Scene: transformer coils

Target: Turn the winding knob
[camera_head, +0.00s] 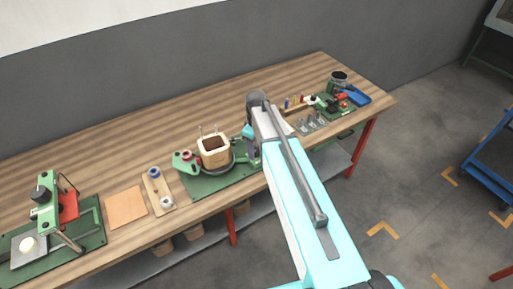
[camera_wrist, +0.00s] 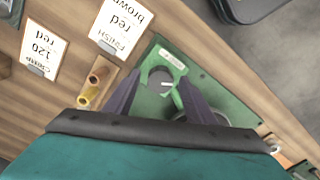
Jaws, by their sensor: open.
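The winding station stands in the middle of the bench in the head view, with a wooden coil former (camera_head: 213,148) on a green base plate (camera_head: 207,186). My arm covers the area to the right of the former. In the wrist view my gripper (camera_wrist: 160,78) is open, with its two dark fingers spread over a green bracket (camera_wrist: 166,55) with a round opening. A small pale pin (camera_wrist: 167,84) shows between the fingers. Nothing is held. I cannot clearly make out the winding knob; it may be hidden by my arm or fingers.
Two white cards (camera_wrist: 121,24) with printed words and yellow-brown cylinders (camera_wrist: 89,92) lie left of the fingers. A green press (camera_head: 45,205), an orange sheet (camera_head: 126,207) and a spool board (camera_head: 158,190) are further left. A blue tray (camera_head: 355,95) is at the far right.

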